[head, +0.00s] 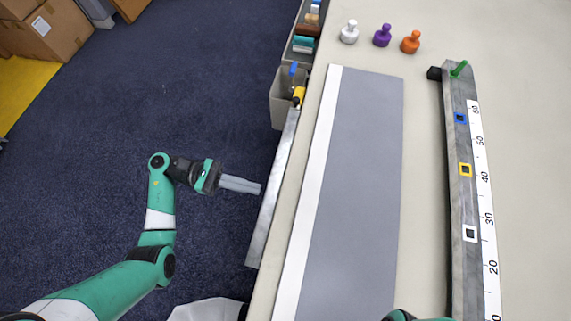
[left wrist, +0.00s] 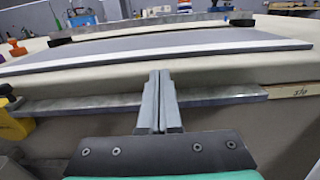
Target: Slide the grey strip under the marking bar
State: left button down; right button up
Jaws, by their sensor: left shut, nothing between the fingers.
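The grey strip (head: 355,180), a long flat panel with a white band along its left side, lies on the table. It also shows in the left wrist view (left wrist: 150,45), beyond the table's near edge. The marking bar (head: 461,200), a long metal bar with coloured square marks, lies to the right of the strip, with a gap of bare table between them. My left gripper (head: 258,188) is shut and empty, off the table's left side and short of its edge. In the left wrist view its fingers (left wrist: 160,78) are together, pointing at the strip. My right gripper is not visible.
A metal rail (head: 272,200) runs along the table's left edge, between my left gripper and the strip. Bins (head: 282,105) hang farther up that edge. White, purple (head: 382,36) and orange pegs stand beyond the strip. A numbered scale (head: 485,190) lies along the bar.

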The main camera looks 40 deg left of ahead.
aim_at(286, 198)
pick_arm(q)
jog(key=x, duration=0.9)
jog(key=shift+d+f+p, duration=0.1)
jog(key=shift+d+p, duration=0.05)
jog(key=shift+p, duration=0.25)
